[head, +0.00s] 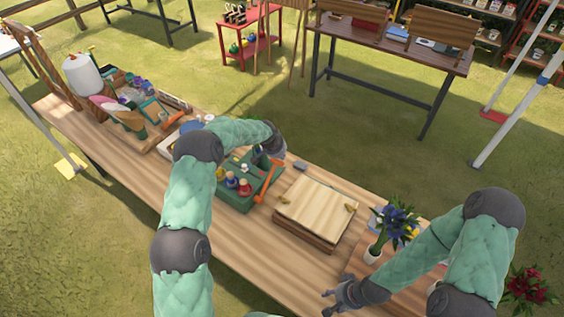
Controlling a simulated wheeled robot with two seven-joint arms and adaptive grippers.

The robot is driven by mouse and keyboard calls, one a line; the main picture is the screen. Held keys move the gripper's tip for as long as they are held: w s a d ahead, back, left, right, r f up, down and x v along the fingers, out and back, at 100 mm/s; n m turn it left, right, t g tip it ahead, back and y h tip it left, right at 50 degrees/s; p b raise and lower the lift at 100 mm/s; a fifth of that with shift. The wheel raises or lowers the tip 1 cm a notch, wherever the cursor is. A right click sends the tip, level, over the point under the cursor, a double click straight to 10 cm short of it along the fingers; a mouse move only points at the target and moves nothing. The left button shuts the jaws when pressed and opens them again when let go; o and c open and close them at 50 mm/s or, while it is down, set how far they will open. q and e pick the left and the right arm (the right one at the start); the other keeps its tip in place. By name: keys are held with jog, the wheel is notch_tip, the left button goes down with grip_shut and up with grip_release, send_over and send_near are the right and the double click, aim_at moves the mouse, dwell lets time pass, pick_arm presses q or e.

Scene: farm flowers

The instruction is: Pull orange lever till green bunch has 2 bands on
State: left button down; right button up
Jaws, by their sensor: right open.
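An orange lever (267,182) slants up from the right side of a green bench device (236,200) on the wooden table. My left gripper (268,157) is just above and behind the lever's upper end; its fingers are small and partly hidden, so I cannot tell whether they touch it or are closed. My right gripper (338,298) is open and empty, low over the table's near right part. I cannot clearly make out the green bunch or any bands on it.
A flat wooden box (317,208) stands right of the device. A white vase (373,254) holds blue flowers (398,222) near my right arm. Red flowers (528,285) are at lower right.

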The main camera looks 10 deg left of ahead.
pick_arm(q)
jog(key=shift+w+r+v, duration=0.1)
jog(key=shift+w+v, duration=0.1)
jog(key=shift+v, duration=0.95)
jog(key=shift+w+r+v, duration=0.1)
jog(key=shift+w+v, duration=0.1)
jog(key=shift+v, duration=0.9)
jog(key=shift+d, duration=0.15)
